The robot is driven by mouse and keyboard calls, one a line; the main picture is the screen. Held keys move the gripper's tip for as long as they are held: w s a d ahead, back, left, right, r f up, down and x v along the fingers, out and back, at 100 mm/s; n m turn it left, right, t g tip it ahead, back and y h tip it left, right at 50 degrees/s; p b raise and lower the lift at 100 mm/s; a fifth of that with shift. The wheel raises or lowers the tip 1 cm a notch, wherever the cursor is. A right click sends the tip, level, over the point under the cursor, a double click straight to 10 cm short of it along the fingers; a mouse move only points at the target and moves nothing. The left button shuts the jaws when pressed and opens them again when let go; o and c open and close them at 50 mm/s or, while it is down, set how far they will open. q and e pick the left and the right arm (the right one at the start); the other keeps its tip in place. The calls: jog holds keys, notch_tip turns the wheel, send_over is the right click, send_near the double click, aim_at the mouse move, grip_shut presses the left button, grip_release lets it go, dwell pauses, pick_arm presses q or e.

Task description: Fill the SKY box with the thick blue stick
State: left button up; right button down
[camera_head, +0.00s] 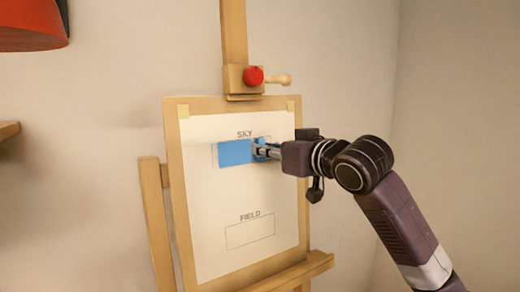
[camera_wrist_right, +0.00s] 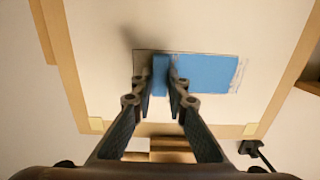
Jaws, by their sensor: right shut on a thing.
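The paper (camera_head: 215,200) on the easel board carries an outlined SKY box, with a solid blue patch (camera_head: 235,152) across most of it. In the wrist view the blue patch (camera_wrist_right: 208,72) reaches from near the box's right end to my fingers, and the strip left of them is pale. My right gripper (camera_head: 262,150) is at the right part of the box, shut on the thick blue stick (camera_wrist_right: 160,74). The stick's tip appears to be at the paper; exact contact is hidden. My left gripper is out of view.
An empty outlined FIELD box (camera_head: 250,232) is lower on the paper. The easel (camera_head: 235,40) has a red knob (camera_head: 253,75) above the board and a ledge (camera_head: 290,272) below. A red lamp-like shape (camera_head: 30,28) hangs at upper left.

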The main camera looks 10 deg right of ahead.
aim_at(219, 154)
jog(key=shift+s+a+p, duration=0.55)
jog(key=shift+s+a, duration=0.05)
jog(key=shift+a, duration=1.05)
jog(key=shift+s+a+p, duration=0.5)
jog(key=shift+s+a, duration=0.1)
jog(key=shift+a, duration=1)
jog(key=shift+s+a+p, duration=0.55)
jog(key=shift+s+a, duration=0.05)
jog(key=shift+a, duration=1.05)
jog(key=shift+d, duration=0.15)
jog(key=shift+s+d, duration=0.1)
jog(key=shift+s, duration=0.2)
jog(key=p+v, duration=0.1)
jog(key=v, duration=0.5)
jog(key=shift+s, duration=0.1)
